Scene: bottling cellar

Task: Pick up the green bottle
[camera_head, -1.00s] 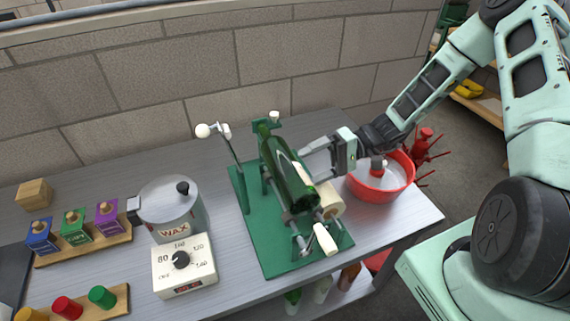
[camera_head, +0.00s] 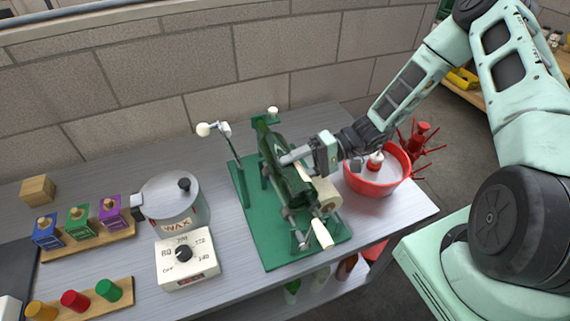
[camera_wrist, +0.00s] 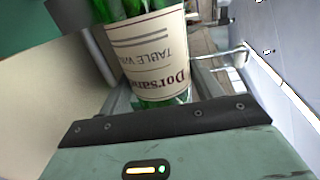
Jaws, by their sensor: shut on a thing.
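The green bottle (camera_head: 272,150) lies tilted along the cradle of a green bench machine (camera_head: 249,215) on the metal table. In the wrist view the bottle (camera_wrist: 155,100) shows its cream label, reading "Dorsan..." and "TABLE WI...", between my fingers. My gripper (camera_head: 296,160) reaches in from the right and is shut on the bottle around its body. The bottle still sits at the machine, and I cannot tell whether it touches the cradle.
A cream roller (camera_head: 327,194) and a white-handled crank (camera_head: 322,234) are beside the bottle. A red basin (camera_head: 377,185) stands right of the machine. A wax pot (camera_head: 171,199) and dial box (camera_head: 187,259) stand left. A block wall (camera_head: 200,60) closes the back.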

